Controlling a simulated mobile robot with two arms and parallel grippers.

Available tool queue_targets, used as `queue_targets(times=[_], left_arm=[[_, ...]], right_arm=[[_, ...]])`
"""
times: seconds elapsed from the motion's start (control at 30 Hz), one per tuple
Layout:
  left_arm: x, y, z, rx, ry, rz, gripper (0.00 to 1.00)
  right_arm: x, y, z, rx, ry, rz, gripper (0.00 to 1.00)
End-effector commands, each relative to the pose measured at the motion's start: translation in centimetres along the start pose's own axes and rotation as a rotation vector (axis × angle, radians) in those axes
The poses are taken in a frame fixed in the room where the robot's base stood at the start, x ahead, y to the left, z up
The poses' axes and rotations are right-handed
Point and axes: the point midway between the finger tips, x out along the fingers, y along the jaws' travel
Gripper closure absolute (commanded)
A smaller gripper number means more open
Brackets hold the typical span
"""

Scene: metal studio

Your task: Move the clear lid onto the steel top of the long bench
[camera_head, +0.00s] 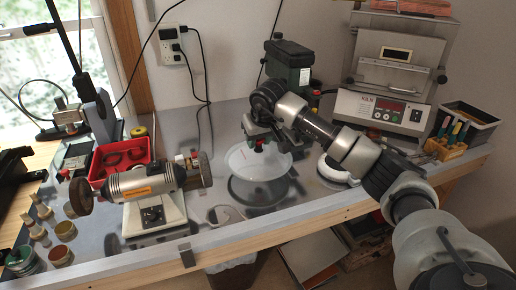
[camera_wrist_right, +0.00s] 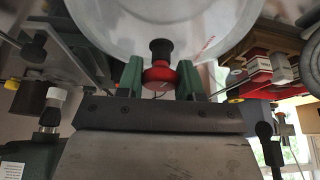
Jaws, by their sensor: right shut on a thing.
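The clear lid (camera_head: 247,164) is a round, see-through disc over the steel top of the long bench (camera_head: 290,212). A dark round reflection or shadow shows below it, and a gap appears to separate the lid from the steel. My right gripper (camera_head: 259,143) is above the lid, shut on its red knob. In the right wrist view, the green fingers of the right gripper (camera_wrist_right: 160,82) stand on either side of the red and black knob, and the lid (camera_wrist_right: 110,25) fills the top of the picture. My left gripper is not in view.
A bench grinder (camera_head: 148,184) and a red tray (camera_head: 112,158) stand left of the lid. A wrench (camera_head: 226,214) lies in front. A white round thing (camera_head: 334,171), a furnace with a display (camera_head: 385,105) and a tool holder (camera_head: 446,148) are to the right. A dark green machine (camera_head: 289,62) stands behind.

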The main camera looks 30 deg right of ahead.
Motion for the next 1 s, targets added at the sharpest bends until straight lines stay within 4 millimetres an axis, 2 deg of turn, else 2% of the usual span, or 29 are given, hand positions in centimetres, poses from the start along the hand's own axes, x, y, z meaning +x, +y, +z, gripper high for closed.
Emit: queue_targets(times=[0.3, 0.73, 0.77, 0.9, 1.0], left_arm=[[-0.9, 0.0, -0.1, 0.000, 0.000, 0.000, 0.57], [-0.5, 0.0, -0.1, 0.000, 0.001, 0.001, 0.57], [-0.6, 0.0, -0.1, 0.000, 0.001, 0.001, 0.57], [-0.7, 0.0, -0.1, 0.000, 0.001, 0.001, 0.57], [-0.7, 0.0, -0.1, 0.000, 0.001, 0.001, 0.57]], right_arm=[[3.5, -0.1, 1.3, -0.001, -0.002, 0.000, 1.00], [4.2, 0.0, 1.6, -0.001, 0.001, 0.000, 1.00], [4.2, -0.1, 1.6, -0.001, 0.000, 0.000, 0.59], [4.1, 0.0, 1.6, 0.000, 0.000, 0.000, 0.38], [4.1, 0.0, 1.6, 0.000, 0.000, 0.000, 0.38]])
